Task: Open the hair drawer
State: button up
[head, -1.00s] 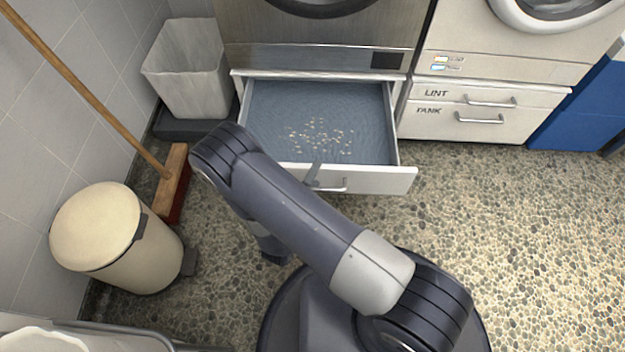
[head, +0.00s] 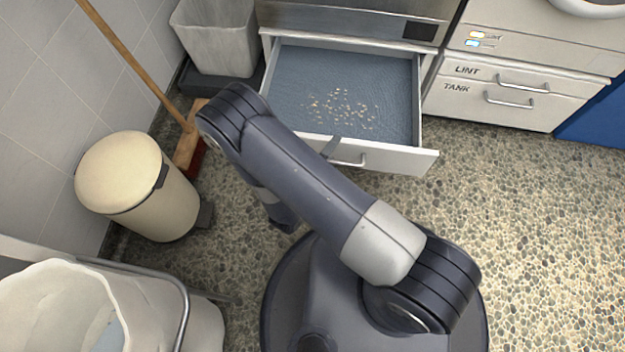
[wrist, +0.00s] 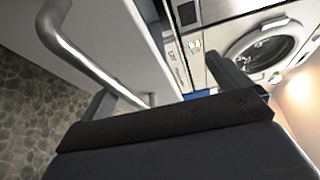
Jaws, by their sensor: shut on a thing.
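The open drawer (head: 400,158) is pulled well out from under a grey machine. It has a white front and a blue-grey inside with pale bits of hair or fluff scattered on its floor. Its metal handle (head: 350,161) is on the front and also shows large in the wrist view (wrist: 72,50). My gripper (head: 331,147) is at the left part of this handle, mostly hidden behind my arm in the head view. In the wrist view my gripper (wrist: 165,86) has the handle bar between its fingers and is shut on it. No label on this drawer can be read.
Closed drawers marked LINT (head: 509,79) and TANK (head: 490,104) are to the right. A cream pedal bin (head: 130,180), a broom (head: 130,70) and a white basket (head: 215,40) stand left. A white bag (head: 50,300) is at lower left. The pebbled floor at right is clear.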

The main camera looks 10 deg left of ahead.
jog(key=shift+b+v, duration=0.3)
jog(key=shift+v, duration=1.35)
jog(key=c, duration=0.3)
jog(key=shift+s+a+f, duration=0.2)
jog(key=shift+s+a, duration=0.05)
jog(key=shift+a, duration=0.1)
jog(key=c, duration=0.6)
jog(key=shift+s+a+f+b, duration=0.25)
jog(key=shift+s+a, duration=0.1)
jog(key=shift+s, duration=0.5)
jog(key=shift+s+a+f+b, duration=0.2)
jog(key=shift+s+a, duration=0.15)
jog(key=shift+s, duration=0.55)
jog(key=shift+s+a+f+b, duration=0.15)
jog(key=shift+s+a+f, duration=0.2)
jog(key=shift+s, duration=0.5)
jog(key=shift+c, duration=0.4)
jog(key=shift+r, duration=0.15)
